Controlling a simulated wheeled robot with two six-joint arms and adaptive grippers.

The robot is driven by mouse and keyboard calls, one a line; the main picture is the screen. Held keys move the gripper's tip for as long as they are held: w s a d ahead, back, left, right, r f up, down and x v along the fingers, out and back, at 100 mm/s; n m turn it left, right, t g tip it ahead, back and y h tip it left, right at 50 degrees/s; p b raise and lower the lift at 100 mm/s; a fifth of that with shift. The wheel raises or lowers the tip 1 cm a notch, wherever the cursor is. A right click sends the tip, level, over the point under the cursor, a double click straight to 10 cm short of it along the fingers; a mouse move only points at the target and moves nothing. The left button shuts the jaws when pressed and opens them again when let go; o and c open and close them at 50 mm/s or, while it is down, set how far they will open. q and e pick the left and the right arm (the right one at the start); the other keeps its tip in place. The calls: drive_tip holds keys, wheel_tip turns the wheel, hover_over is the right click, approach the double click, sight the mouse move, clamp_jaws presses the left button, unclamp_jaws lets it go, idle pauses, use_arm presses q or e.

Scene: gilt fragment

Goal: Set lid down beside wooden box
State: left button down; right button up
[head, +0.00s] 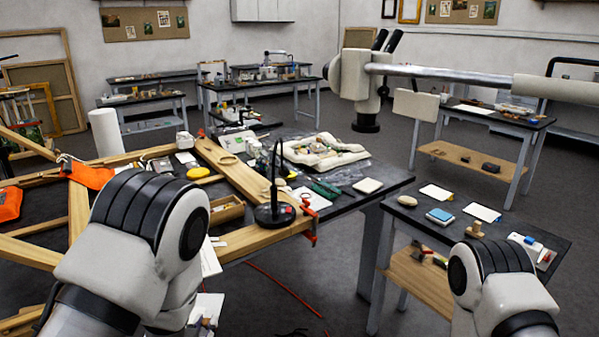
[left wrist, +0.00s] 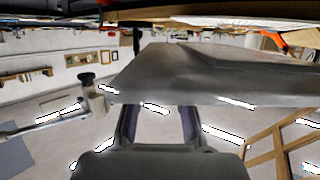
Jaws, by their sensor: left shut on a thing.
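The wooden box (head: 228,212) is a small open tray on the bench, in the middle left of the head view, just right of my left arm. My left gripper (left wrist: 158,108) shows in the left wrist view, with its two dark fingers against the edge of a broad, flat grey piece. I take this piece to be the lid (left wrist: 200,78); it fills much of that view. The gripper is shut on it. In the head view my left arm's bulk hides the lid and the gripper. Only part of my right arm shows, and its gripper is out of view.
A black-based stand (head: 274,213) and a red clamp (head: 309,228) are near the box. Wooden frame bars (head: 240,172) cross the cluttered bench. A side table (head: 408,226) at right holds small items. A white boom-mounted instrument (head: 358,82) hangs above open floor.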

use_arm(q)
drive_tip(key=shift+s+d+f, duration=0.1)
drive_tip(key=shift+s+f, duration=0.15)
drive_tip(key=shift+s, duration=0.2)
drive_tip(key=shift+s+d+f, duration=0.1)
drive_tip(key=shift+s+f, duration=0.15)
drive_tip(key=shift+s, duration=0.2)
drive_tip(key=f, duration=0.1)
drive_tip(key=s+f, duration=0.1)
drive_tip(key=f, duration=0.2)
drive_tip(key=shift+s+a+f, duration=0.3)
drive_tip(key=shift+s, duration=0.1)
use_arm(e)
drive_tip(key=shift+w+a, duration=0.15)
drive_tip(key=shift+w, duration=0.15)
use_arm(q)
drive_tip(key=shift+s, duration=0.1)
